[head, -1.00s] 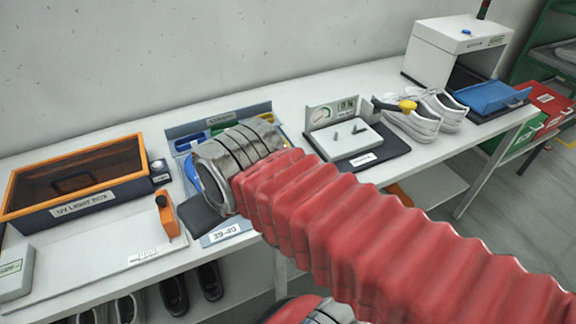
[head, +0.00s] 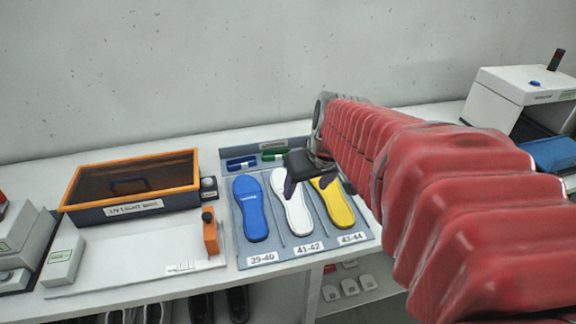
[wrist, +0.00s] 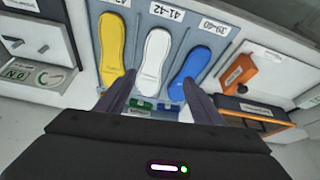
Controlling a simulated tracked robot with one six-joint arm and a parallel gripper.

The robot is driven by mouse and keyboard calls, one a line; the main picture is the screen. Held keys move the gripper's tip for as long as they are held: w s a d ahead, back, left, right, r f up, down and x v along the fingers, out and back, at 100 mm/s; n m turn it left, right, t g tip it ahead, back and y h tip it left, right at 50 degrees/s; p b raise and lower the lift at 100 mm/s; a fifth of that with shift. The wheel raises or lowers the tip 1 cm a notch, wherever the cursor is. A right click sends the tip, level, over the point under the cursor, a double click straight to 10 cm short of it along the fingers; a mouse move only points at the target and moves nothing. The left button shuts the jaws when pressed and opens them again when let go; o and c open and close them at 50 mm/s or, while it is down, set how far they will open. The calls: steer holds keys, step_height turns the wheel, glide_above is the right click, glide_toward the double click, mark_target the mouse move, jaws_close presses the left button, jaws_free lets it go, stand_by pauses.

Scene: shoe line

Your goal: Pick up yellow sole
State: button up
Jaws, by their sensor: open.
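The yellow sole (head: 334,203) lies in the right compartment of a grey-blue tray, above the 43-44 label. It also shows in the wrist view (wrist: 111,48), at the left. A white sole (head: 290,203) lies in the middle compartment and a blue sole (head: 250,208) in the left one. My gripper (head: 317,188) is open and empty. In the head view it hangs over the upper parts of the white and yellow soles, hiding some of both. In the wrist view its fingers (wrist: 160,92) point toward the white sole, with the yellow sole left of them.
The tray (head: 262,258) has dividers and small blue and green pieces at its back. A UV light box (head: 133,187) and a white board with an orange clamp (head: 210,232) stand left of it. In the wrist view, a gauge device (wrist: 38,75) stands beyond the tray's yellow side.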

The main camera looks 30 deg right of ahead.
steer(key=d+f+m, duration=0.1)
steer(key=d+f, duration=0.3)
steer(key=d, duration=1)
steer(key=shift+w+g, duration=0.3)
steer(key=shift+w, duration=0.05)
glide_toward(335, 199)
steer(key=shift+x, duration=1.35)
steer(key=shift+a+f, duration=0.1)
steer(key=shift+a, duration=0.05)
steer(key=shift+x, duration=2.55)
steer(key=shift+c, duration=0.2)
steer(key=c, duration=0.9)
